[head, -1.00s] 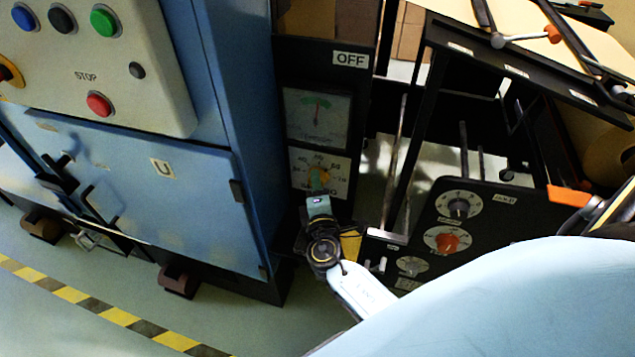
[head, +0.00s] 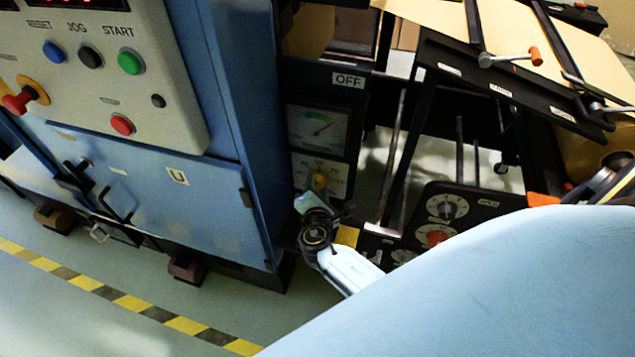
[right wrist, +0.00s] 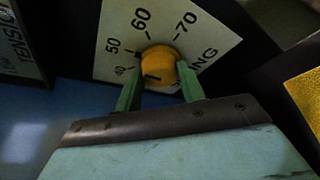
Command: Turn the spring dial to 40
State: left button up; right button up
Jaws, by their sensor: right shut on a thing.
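The spring dial is a yellow knob (right wrist: 160,60) on a white plate (right wrist: 112,30) marked 40, 50, 60 and 70. My left gripper is not in view.
A blue cabinet (head: 150,185) with a button panel (head: 100,75) stands to the left. A black panel with a white dial (head: 447,207) and an orange knob (head: 436,237) is to the right. A black frame (head: 440,110) stands behind. Striped tape (head: 130,302) crosses the floor.

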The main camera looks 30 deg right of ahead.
jog(key=n+g+p, duration=0.1)
jog(key=n+p, duration=0.1)
jog(key=p, duration=0.1)
jog(key=shift+w+a+r+n+g+h, duration=0.1)
jog(key=shift+r+n+g+h, duration=0.2)
jog(key=shift+g, duration=0.1)
jog(key=shift+n+g+h+p, duration=0.3)
jog(key=shift+n+g+p, duration=0.2)
jog(key=shift+n+p, duration=0.4)
jog(key=shift+w+a+f+n+g+h+p, duration=0.1)
jog(key=shift+n+g+h+p, duration=0.25)
jog(key=shift+n, duration=0.35)
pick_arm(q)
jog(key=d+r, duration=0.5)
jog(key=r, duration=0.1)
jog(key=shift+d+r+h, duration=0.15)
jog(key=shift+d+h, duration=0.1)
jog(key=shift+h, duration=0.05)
pick_arm(e)
jog(key=shift+n+g, duration=0.25)
jog(key=shift+n, duration=0.15)
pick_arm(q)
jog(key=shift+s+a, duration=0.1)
pick_arm(e)
jog(key=o, duration=1)
jog(key=shift+h, duration=0.25)
jog(key=shift+c, duration=0.2)
